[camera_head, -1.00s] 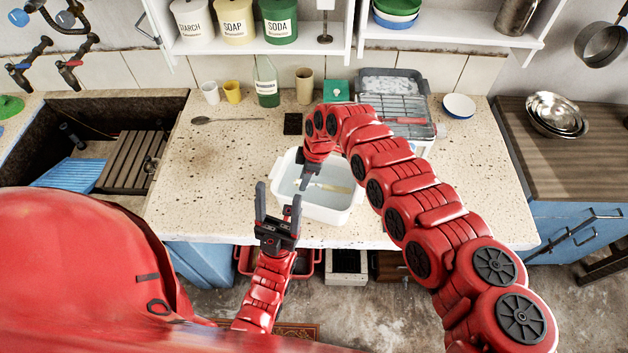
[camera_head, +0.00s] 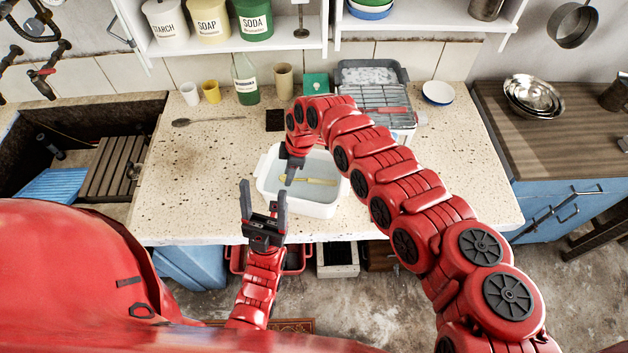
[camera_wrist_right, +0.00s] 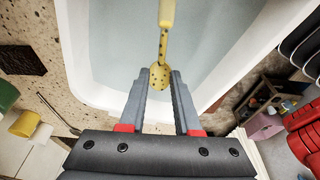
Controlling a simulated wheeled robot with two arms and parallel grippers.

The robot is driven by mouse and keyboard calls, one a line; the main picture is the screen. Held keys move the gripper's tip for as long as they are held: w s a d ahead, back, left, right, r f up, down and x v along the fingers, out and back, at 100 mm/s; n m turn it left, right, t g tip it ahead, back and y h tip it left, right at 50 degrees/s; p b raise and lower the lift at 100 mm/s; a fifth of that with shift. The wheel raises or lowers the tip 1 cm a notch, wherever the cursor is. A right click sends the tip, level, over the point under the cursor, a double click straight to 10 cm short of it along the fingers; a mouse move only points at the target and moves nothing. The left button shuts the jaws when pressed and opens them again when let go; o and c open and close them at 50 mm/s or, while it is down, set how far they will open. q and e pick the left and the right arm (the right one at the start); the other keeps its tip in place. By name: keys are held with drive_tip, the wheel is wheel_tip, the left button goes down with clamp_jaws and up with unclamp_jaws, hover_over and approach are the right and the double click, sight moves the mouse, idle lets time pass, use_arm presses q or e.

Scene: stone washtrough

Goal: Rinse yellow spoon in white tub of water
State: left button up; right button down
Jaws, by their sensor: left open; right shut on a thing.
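The white tub (camera_head: 318,208) stands on the speckled counter near its front edge, with pale water (camera_head: 325,167) inside. The yellow spoon (camera_head: 310,181) is over or in the water; I cannot tell whether it touches it. My right gripper (camera_head: 289,180) reaches over the tub's left part and is shut on the spoon. My left gripper (camera_head: 263,188) is open and empty, in front of the tub's left side.
A dark spoon (camera_head: 205,121) lies on the clear left part of the counter (camera_head: 190,165). Behind the tub stand a green bottle (camera_head: 244,82), cups (camera_head: 211,92) and a dish rack (camera_head: 372,98). A sink (camera_head: 75,140) is at left, metal bowls (camera_head: 533,95) at right.

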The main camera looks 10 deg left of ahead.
drive_tip(key=a+p+v, duration=0.2)
drive_tip(key=p+v, duration=0.3)
drive_tip(key=v, duration=0.4)
drive_tip(key=shift+s+r, duration=0.25)
drive_tip(key=shift+r, duration=0.4)
idle(0.5)
drive_tip(key=shift+a+p+v, duration=0.2)
drive_tip(key=shift+v, duration=0.75)
drive_tip(key=shift+a+p+v, duration=0.15)
drive_tip(key=shift+a+v, duration=0.05)
drive_tip(key=shift+v, duration=0.7)
drive_tip(key=shift+s+a+r, duration=0.1)
drive_tip(key=shift+s+r, duration=0.05)
